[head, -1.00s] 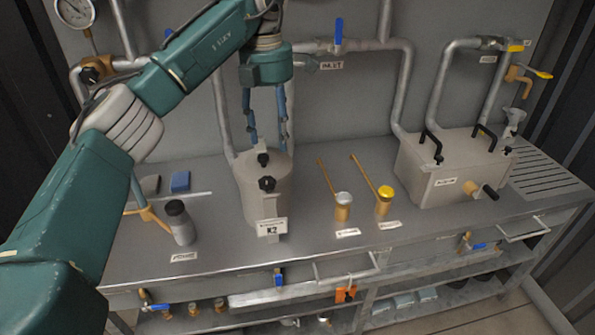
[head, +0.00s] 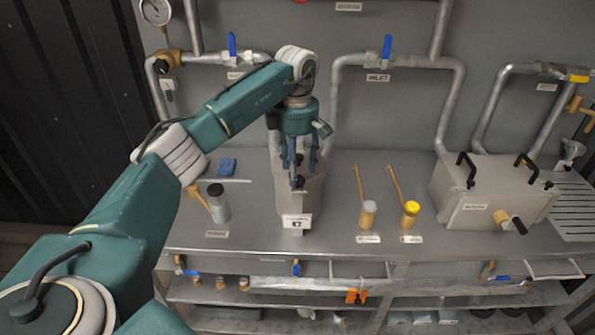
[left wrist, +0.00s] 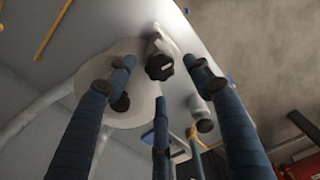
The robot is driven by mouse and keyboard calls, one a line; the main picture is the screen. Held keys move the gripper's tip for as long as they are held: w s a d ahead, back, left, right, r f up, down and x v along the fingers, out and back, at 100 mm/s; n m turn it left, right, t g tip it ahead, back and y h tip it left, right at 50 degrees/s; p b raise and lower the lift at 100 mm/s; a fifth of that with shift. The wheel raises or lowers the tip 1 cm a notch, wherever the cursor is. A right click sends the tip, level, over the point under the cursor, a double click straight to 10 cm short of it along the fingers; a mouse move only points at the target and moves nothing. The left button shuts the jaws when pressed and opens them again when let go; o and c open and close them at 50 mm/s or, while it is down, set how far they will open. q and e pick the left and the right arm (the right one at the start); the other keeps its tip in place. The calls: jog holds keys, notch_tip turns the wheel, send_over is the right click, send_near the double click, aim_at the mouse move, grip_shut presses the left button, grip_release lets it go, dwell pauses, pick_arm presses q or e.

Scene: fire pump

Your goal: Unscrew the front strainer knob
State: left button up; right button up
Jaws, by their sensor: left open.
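The strainer is a light grey pot (head: 299,207) with a white tag, on the bench in the head view. Its lid also shows in the left wrist view (left wrist: 140,112). Two black knobs sit on it. The front strainer knob (left wrist: 159,66), near the white tag, lies between my left fingertips in the left wrist view; the other knob (left wrist: 120,103) is partly behind a finger. My left gripper (head: 299,170) points down over the strainer, open, with its blue fingers spread around the front knob. I cannot tell whether they touch it. My right gripper is not in view.
A grey bottle with a black cap (head: 217,203) stands left of the strainer. Two small brass-based cups, one white-topped (head: 368,214) and one yellow-topped (head: 410,214), stand right. A grey box (head: 490,197) with black handles is farther right. Pipes (head: 400,61) run along the back wall.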

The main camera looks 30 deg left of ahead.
pick_arm(q)
jog(key=shift+f, duration=1.4)
jog(key=c, duration=1.2)
jog(key=shift+o, duration=0.2)
jog(key=shift+r+n+p, duration=0.1)
jog(key=shift+n+p, duration=0.2)
jog(key=shift+n, duration=0.1)
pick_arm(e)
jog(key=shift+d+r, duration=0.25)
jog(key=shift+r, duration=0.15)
